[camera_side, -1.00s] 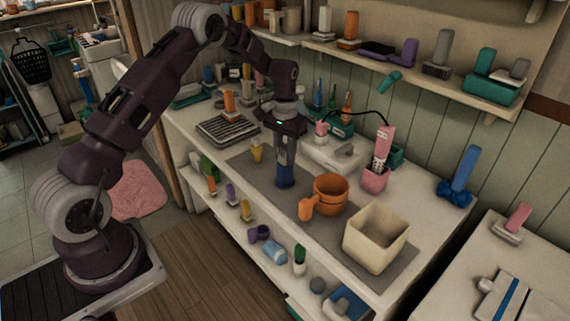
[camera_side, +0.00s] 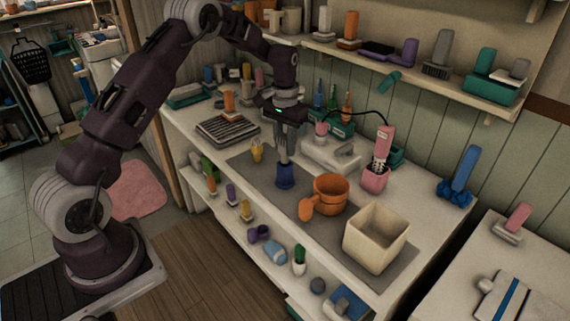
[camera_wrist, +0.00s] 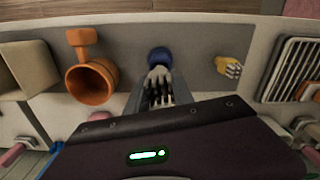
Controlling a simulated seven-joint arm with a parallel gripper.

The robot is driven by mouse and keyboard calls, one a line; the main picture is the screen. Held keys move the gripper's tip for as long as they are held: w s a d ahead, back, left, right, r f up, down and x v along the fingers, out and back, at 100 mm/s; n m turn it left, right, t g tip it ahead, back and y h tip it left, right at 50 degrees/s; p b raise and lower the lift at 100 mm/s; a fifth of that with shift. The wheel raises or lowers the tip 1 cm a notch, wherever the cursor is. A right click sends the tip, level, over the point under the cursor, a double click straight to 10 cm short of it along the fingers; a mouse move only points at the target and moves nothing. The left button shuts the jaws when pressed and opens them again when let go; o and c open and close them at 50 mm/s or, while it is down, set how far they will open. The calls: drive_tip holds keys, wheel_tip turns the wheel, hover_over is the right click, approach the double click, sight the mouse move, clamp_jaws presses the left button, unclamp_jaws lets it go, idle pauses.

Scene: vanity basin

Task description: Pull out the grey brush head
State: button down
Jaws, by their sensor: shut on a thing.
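The grey brush head (camera_side: 283,145) shows as a slim pale grey piece below my gripper (camera_side: 283,126) in the side view. My gripper is shut on it and holds it upright, straight above the blue holder (camera_side: 285,178). The small blue holder stands on the grey mat. Whether the lower end of the head is still inside the holder, I cannot tell. In the wrist view the grey and black head (camera_wrist: 158,84) shows just in front of the round blue holder (camera_wrist: 159,57). The gripper's body hides part of it.
An orange mug (camera_side: 331,188) and a cream square bin (camera_side: 376,238) stand right of the holder. A small yellow item (camera_side: 257,151) and a ribbed grey rack (camera_side: 228,129) lie left. Pink cup (camera_side: 375,180) and white basin pieces stand behind. The mat's front is clear.

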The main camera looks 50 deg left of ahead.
sight(285, 142)
drive_tip(key=shift+r, duration=1.8)
drive_tip(key=shift+r, duration=0.45)
